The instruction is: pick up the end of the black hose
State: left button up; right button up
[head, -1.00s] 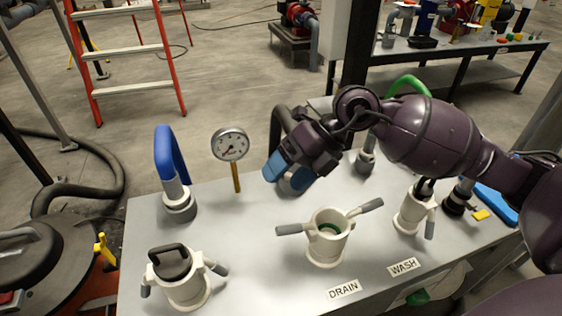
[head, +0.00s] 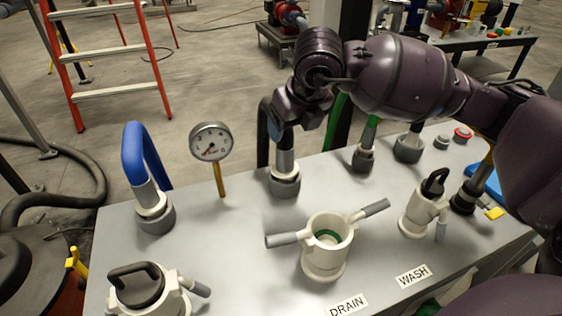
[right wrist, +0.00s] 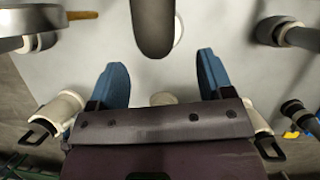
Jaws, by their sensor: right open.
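The black hose (head: 263,135) rises as an arch at the back of the grey bench, partly behind my right gripper. Below the gripper, its grey end fitting (head: 285,152) stands upright in a grey socket (head: 284,182). My right gripper (head: 293,108) is over the top of this hose; its fingers are hidden in the head view. In the right wrist view, my right gripper (right wrist: 163,78) is open with two blue fingers apart. The dark hose (right wrist: 153,25) lies ahead of the gap between them, with nothing held. My left gripper is not in view.
A blue hose (head: 148,165) and a pressure gauge (head: 210,142) stand to the left; a green hose (head: 338,122) stands to the right. In front are the open DRAIN port (head: 324,255), capped WASH port (head: 421,205) and another capped port (head: 143,290). Emergency button (head: 462,135) is at right.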

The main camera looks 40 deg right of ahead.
aim_at(289, 133)
jog(key=shift+w+f, duration=0.15)
jog(key=shift+f, duration=0.2)
jog(key=b+x, duration=0.2)
jog(key=x, duration=0.3)
jog(key=shift+a, duration=0.1)
jog(key=shift+f, duration=0.1)
jog(key=shift+r, duration=0.2)
jog(key=shift+c, duration=0.6)
grip_shut()
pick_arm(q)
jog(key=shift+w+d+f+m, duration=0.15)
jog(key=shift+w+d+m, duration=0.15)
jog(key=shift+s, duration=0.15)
pick_arm(e)
jog(key=shift+r, duration=0.1)
